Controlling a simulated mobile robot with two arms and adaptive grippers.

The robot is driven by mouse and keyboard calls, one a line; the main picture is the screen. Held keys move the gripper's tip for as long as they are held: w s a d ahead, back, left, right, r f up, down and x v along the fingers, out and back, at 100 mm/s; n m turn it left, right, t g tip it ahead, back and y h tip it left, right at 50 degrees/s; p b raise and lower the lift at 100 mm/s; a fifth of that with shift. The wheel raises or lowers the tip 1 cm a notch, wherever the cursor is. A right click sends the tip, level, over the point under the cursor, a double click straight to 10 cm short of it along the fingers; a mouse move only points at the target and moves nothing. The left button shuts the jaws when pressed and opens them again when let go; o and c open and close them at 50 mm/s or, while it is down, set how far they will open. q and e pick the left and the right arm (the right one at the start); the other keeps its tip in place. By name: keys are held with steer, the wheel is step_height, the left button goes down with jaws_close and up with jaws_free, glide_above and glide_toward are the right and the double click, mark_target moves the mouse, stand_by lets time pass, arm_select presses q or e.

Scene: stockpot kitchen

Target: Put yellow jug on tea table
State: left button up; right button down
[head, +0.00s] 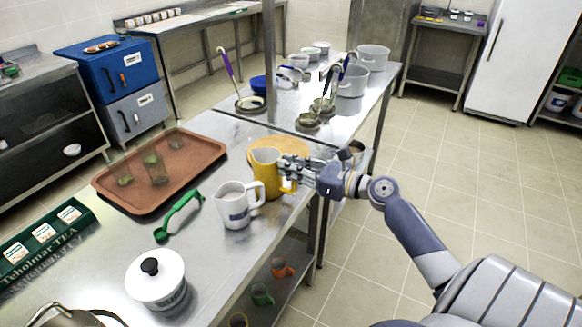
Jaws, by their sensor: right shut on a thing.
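The yellow jug (263,174) is upright at the right side of the long steel table (220,278), just behind a white jug. My right gripper (291,171) is at the jug's right side, shut on it near the handle. I cannot tell whether the jug's base touches the table top. A tea box labelled "Teholmar TEA" (47,247) lies at the table's left edge. My left gripper is not in view.
The white jug (233,206) stands close in front of the yellow jug. A round wooden board (297,147) lies behind it. A brown tray (192,184) with glasses, a green-handled tool (178,216) and a white lidded pot (155,281) occupy the left and front.

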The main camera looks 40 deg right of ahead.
steer(key=c, duration=1.7)
jaws_free()
steer(key=shift+f, duration=0.15)
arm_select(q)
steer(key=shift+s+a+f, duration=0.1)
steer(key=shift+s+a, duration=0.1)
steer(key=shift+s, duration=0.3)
arm_select(e)
steer(key=shift+o, duration=0.2)
